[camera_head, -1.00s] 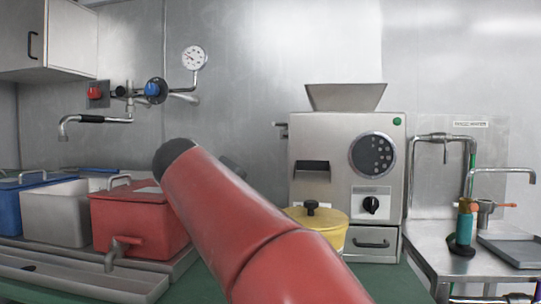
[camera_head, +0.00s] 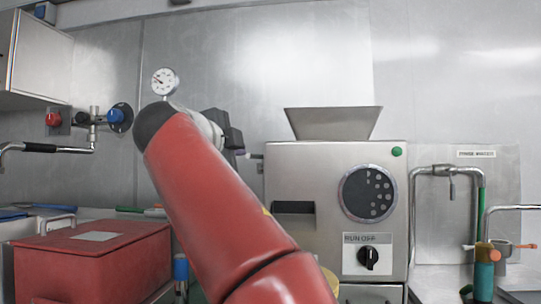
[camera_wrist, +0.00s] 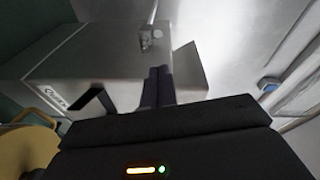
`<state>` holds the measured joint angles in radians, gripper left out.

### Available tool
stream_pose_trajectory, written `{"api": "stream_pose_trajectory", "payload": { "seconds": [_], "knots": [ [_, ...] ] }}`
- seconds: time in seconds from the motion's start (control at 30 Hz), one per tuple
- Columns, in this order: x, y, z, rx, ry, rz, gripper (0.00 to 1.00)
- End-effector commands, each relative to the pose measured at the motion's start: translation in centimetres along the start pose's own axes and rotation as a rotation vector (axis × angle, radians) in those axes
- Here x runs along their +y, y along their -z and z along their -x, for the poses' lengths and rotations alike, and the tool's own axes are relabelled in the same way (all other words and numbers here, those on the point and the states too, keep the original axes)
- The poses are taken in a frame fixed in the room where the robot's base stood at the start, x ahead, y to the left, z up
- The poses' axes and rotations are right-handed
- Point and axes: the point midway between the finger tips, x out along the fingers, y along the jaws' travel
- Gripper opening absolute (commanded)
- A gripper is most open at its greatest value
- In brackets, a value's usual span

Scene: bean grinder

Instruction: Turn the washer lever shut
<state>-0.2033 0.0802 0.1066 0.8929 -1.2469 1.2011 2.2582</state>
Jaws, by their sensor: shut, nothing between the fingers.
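A small lever (camera_head: 254,156) sticks out from the left side of the steel grinder (camera_head: 285,248). A grey valve fitting (camera_wrist: 147,40) with a pipe shows on the grinder's side in the wrist view. An orange-handled lever (camera_head: 522,246) is at the far right, beside a green and orange tap. I cannot tell for sure which is the washer lever. My gripper (camera_wrist: 159,70) is shut and empty; its dark fingers point toward the grinder's side, close to the valve fitting. In the head view my gripper (camera_head: 238,152) is partly hidden behind my arm, just left of the small lever.
The hopper (camera_head: 333,124) tops the grinder. A red lidded bin (camera_head: 95,262) stands at the left. A wall tap (camera_head: 92,128) and a gauge (camera_head: 164,82) are above it. A yellow pot (camera_wrist: 28,148) shows low in the wrist view.

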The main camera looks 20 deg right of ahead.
Motion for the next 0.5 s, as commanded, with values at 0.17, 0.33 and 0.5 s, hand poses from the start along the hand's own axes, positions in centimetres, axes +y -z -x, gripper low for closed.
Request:
{"api": "stream_pose_trajectory", "payload": {
  "seconds": [0.17,0.33,0.5],
  "knots": [
    [-0.2,0.0,-1.6,0.004,0.001,-0.021,0.00],
    [-0.3,0.1,-4.7,0.005,0.000,-0.019,0.00],
    [-0.3,0.1,-7.6,0.004,0.000,-0.019,0.00]
  ]
}}
